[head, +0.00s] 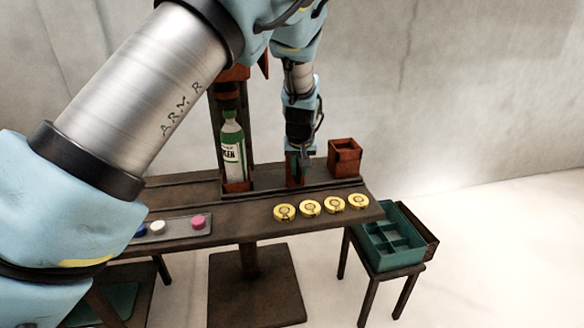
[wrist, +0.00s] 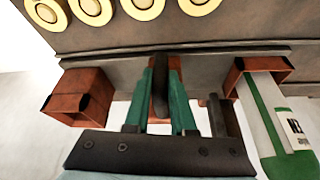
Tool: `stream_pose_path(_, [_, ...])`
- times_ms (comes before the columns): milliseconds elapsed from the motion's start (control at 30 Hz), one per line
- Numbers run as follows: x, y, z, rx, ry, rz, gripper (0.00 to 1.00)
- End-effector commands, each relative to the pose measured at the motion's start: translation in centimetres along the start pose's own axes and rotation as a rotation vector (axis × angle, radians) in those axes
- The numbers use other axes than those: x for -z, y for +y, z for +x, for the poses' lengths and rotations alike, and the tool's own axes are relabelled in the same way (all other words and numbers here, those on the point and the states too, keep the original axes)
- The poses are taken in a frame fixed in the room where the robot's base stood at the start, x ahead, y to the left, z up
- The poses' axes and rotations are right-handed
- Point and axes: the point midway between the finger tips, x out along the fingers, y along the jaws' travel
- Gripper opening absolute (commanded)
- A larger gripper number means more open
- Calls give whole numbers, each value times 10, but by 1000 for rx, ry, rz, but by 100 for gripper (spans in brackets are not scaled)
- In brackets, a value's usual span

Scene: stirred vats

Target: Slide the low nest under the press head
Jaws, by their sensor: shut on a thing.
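My gripper (head: 296,172) is at the rear track of the bench. In the wrist view its green fingers (wrist: 165,90) are shut on a dark upright handle (wrist: 160,88), with red-brown parts behind them. A low red-brown nest (head: 237,187) left of my gripper holds a green-and-white bottle (head: 232,150), standing upright. The nest also shows at right in the wrist view (wrist: 265,64). The bottle stands below the red press head (head: 234,73), which my arm partly hides. A taller, empty, open red-brown nest (head: 345,158) stands right of my gripper.
Several yellow discs (head: 309,207) lie along the bench front. A grey tray (head: 176,231) with blue, white and pink discs is at the left. A green divided crate (head: 390,247) sits on a stool at the right. The press's dark column (head: 216,130) rises beside the bottle.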

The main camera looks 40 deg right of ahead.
Motion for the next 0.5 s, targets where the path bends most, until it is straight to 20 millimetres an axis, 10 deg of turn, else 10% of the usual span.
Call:
stream_pose_path(433, [2,8,-1,-7,7,5,0])
stream_pose_path(500, [2,8,-1,-8,7,5,29])
